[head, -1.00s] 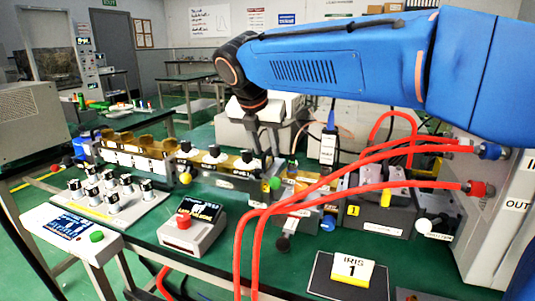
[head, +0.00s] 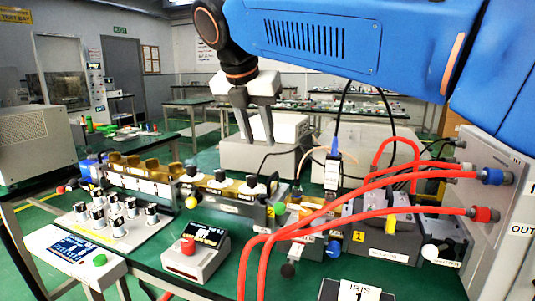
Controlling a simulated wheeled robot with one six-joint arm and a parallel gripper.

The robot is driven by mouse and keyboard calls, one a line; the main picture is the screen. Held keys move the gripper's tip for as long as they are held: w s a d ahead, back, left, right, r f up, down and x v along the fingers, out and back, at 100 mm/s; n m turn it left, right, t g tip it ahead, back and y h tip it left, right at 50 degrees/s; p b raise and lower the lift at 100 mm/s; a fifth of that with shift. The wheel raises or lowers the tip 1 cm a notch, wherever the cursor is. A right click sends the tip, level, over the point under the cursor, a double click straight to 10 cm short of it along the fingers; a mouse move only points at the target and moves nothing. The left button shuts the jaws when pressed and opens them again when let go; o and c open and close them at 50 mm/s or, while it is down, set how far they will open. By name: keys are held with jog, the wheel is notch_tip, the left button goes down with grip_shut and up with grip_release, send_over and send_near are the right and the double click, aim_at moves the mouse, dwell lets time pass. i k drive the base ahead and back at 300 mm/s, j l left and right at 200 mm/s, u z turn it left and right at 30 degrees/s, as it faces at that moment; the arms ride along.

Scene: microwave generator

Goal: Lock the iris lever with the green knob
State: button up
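The green knob (head: 280,207) is a small ball on the front side of the waveguide line, right of the block with black-topped knobs. Its lever is too small to make out, so I cannot tell whether it is locked. My gripper (head: 259,142) hangs above and behind that block, pointing down. Its two fingers are apart with nothing visible between them. It is clear of the green knob and touches nothing that I can see.
Red hoses (head: 330,215) arch across the right front to the grey cabinet (head: 490,235). A red-button box (head: 195,250) and a knob panel (head: 110,222) stand left front. Other coloured ball knobs, including a yellow one (head: 191,202), sit along the line. A black cable hangs behind the gripper.

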aim_at(279, 208)
jog(key=k+j, duration=0.25)
jog(key=k, duration=0.2)
jog(key=k+j, duration=0.25)
jog(key=k, duration=0.2)
